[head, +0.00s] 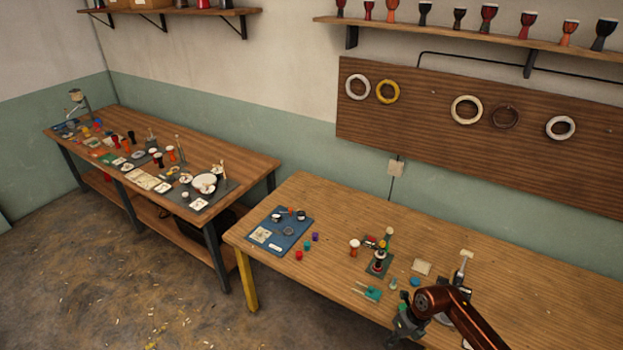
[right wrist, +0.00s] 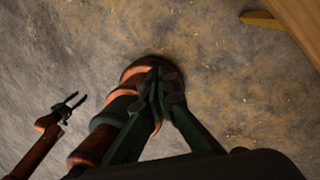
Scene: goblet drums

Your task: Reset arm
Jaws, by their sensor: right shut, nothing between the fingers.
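My right gripper (head: 402,332) is at the front edge of the near table in the head view, at the end of my copper-coloured arm. In the right wrist view my right gripper (right wrist: 159,88) points down over the floor, its fingers together with nothing between them. My left gripper (right wrist: 74,101) shows small at the left of the right wrist view, its two fingers apart and empty above the floor. It is outside the head view.
The near wooden table (head: 335,220) holds a blue mat (head: 290,238), a small drum (head: 354,247), a dark stand (head: 379,262) and a teal clamp-like item (head: 369,292). A cluttered workbench (head: 240,160) stands left. Rings hang on a wall board (head: 430,85). The floor (head: 130,290) is mostly open.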

